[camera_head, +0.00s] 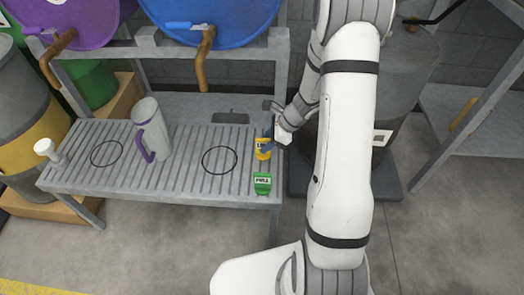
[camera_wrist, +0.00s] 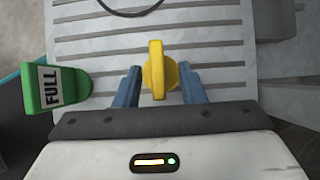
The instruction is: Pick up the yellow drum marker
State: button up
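The yellow drum marker (camera_head: 263,149) stands near the right end of the slatted grey bench in the head view. In the wrist view the yellow marker (camera_wrist: 158,70) lies between and slightly beyond the tips of my gripper (camera_wrist: 159,74). The two blue fingers are apart, one on each side of it, with a visible gap on both sides. In the head view my gripper (camera_head: 268,139) is at the marker and partly overlaps it. A green marker labelled FULL (camera_wrist: 52,88) is to the left in the wrist view; the green marker (camera_head: 262,183) is nearer the bench's front edge in the head view.
The slatted bench (camera_head: 185,175) also holds a grey jug with a purple handle (camera_head: 150,130) and a white object (camera_head: 48,150). Blue (camera_head: 215,15) and purple (camera_head: 75,22) drums with brown spouts are above. A grey drum (camera_head: 400,75) stands right of the bench.

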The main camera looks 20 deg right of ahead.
jog(key=shift+b+x, duration=0.3)
jog(key=shift+x, duration=0.95)
jog(key=shift+r, duration=0.1)
jog(key=shift+c, duration=0.4)
grip_shut()
